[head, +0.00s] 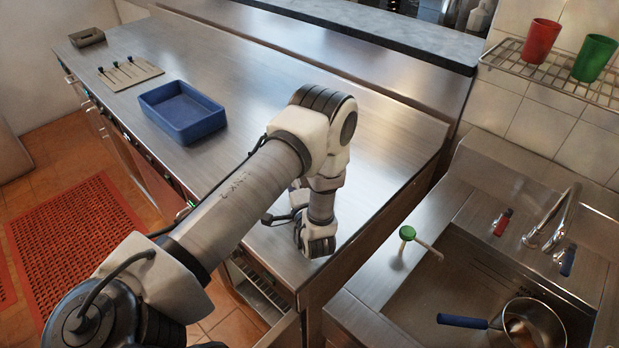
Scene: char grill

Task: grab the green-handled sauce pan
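A sauce pan (534,325) sits in the sink at the lower right. Its handle (462,321) looks blue and points left. No pan with a green handle shows in this view. My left arm reaches in from the lower left and bends down over the steel counter. The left gripper (281,217) is partly hidden by the arm's end, and its fingers are too small to read. It is well to the left of the pan, apart from it. My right gripper is out of view.
A green-topped dispenser (407,233) stands at the sink's left edge, near a faucet (560,215). A blue tray (182,112) and a board with skewers (130,72) lie on the counter (240,75). Red and green cups (594,57) stand on a wire shelf (550,75).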

